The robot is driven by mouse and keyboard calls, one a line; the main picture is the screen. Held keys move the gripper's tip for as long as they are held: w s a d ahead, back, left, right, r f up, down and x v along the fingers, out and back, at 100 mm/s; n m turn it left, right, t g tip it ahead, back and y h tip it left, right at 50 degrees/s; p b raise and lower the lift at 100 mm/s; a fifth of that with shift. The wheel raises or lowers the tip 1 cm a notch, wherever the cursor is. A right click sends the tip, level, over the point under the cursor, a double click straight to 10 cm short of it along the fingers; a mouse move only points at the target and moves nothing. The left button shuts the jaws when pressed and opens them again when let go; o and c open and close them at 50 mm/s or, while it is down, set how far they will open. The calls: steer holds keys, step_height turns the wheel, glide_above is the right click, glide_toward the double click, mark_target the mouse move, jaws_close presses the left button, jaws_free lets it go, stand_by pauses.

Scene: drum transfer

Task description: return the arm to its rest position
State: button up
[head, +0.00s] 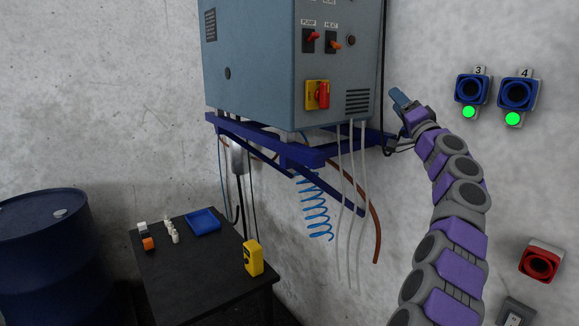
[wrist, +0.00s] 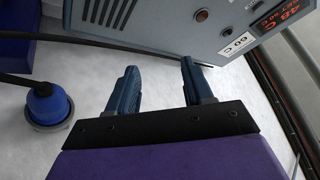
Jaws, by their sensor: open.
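My gripper (head: 398,99) is raised at the end of my purple and grey arm, just right of the grey control cabinet (head: 245,60) in the head view. In the wrist view my gripper (wrist: 160,88) has its two blue fingers apart with nothing between them. The cabinet (wrist: 215,28) shows beyond the fingers there, with display labels at the upper right. I cannot tell the exact gap between the fingers and the cabinet.
Blue sockets 3 (head: 472,88) and 4 (head: 518,90), with green lights, are on the wall to the right. A red socket (head: 541,261) is lower right. A black table (head: 200,275) holds a blue tray (head: 203,222) and yellow device (head: 253,258). A blue drum (head: 45,255) stands left.

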steer(key=s+a+f+n+g+y, duration=0.2)
steer(key=s+a+f+g+y, duration=0.15)
steer(key=a, duration=0.65)
steer(key=s+a+f+n+g+y, duration=0.2)
steer(key=a+g, duration=0.3)
steer(key=a, duration=0.4)
steer(key=s+a+f+n+g+h, duration=0.1)
steer(key=s+a+f+n+g, duration=0.1)
steer(key=s+a+f+g, duration=0.5)
steer(key=s+a+f+n+g+h, duration=0.15)
steer(key=s+a+f, duration=0.4)
steer(key=s, duration=0.65)
steer(key=s+d+f+g+h, duration=0.3)
steer(key=s+f+h, duration=0.1)
steer(key=s+f, duration=1.1)
steer(key=s+d+f+g+h, duration=0.1)
steer(key=s+d+f+h, duration=0.2)
steer(key=s, duration=0.4)
steer(key=s+d+f+g+h, duration=0.1)
steer(key=s+d+f+g, duration=0.15)
steer(key=s+d, duration=0.4)
steer(key=s+d+f+h, duration=0.2)
steer(key=s+d+f, duration=0.15)
steer(key=s, duration=0.45)
step_height(320, 180, down, 11)
steer(key=s+b, duration=0.1)
steer(key=b, duration=0.9)
steer(key=shift+r, duration=0.2)
steer(key=shift+m+g, duration=0.25)
